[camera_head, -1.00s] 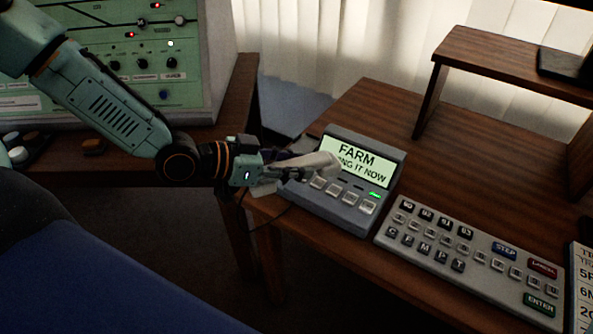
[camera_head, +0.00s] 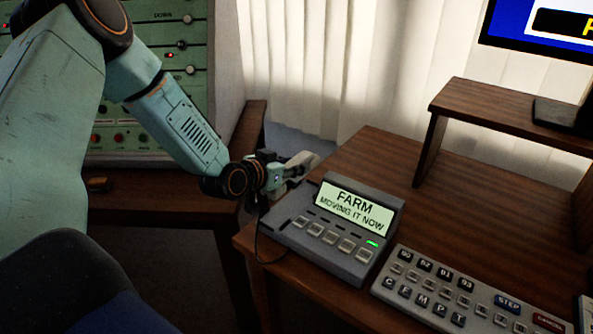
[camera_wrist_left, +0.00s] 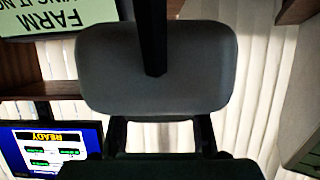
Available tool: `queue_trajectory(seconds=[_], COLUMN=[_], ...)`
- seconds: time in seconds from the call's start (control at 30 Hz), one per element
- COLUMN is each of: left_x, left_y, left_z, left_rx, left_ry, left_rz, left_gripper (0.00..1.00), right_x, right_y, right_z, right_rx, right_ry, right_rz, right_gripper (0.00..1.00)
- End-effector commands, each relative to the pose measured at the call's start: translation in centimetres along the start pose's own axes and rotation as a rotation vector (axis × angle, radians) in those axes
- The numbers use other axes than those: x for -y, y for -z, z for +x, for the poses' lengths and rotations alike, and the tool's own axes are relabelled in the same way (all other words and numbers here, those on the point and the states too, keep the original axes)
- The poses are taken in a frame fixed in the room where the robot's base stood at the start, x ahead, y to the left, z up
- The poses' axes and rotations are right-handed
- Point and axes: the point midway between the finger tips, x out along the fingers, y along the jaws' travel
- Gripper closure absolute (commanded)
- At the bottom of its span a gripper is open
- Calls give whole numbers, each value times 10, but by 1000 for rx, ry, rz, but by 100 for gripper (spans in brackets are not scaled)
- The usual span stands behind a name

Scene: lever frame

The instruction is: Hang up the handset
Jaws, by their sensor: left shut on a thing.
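The grey handset (camera_head: 303,163) is in my left gripper (camera_head: 275,176), above the back left corner of the phone unit. In the left wrist view the handset's rounded grey end (camera_wrist_left: 110,75) fills the upper middle, with a dark finger or bar across it. The phone unit (camera_head: 300,237) sits on the wooden desk, its lit display (camera_head: 357,210) reading "FARM MOVING IT NOW". A thin dark cord hangs beside its left edge. The gripper and wrist partly hide the unit's back left side, and I cannot tell whether the handset touches it. My right gripper is not in view.
A grey keypad (camera_head: 470,297) lies right of the phone unit on the desk (camera_head: 400,170). A raised wooden shelf (camera_head: 500,110) stands behind it. A green control panel (camera_head: 172,60) is at the back left. The desk behind the phone unit is clear.

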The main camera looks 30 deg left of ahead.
Motion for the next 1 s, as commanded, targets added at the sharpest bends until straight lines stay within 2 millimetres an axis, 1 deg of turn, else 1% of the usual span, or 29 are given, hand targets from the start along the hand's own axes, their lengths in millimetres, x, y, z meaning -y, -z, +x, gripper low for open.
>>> queue_trajectory(seconds=[0.43, 0.9, 1.0], left_x=[-5, -5, -5], left_y=[-32, -69, -73], left_z=[16, 31, 33], left_rx=[-1, -1, 0], left_ry=[-5, -5, -5], left_rz=[2, 2, 3], left_gripper=[100, 100, 100], right_x=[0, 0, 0], right_y=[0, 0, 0], right_z=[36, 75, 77], right_rx=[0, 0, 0], right_ry=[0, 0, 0], right_rz=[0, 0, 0], right_gripper=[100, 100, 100])
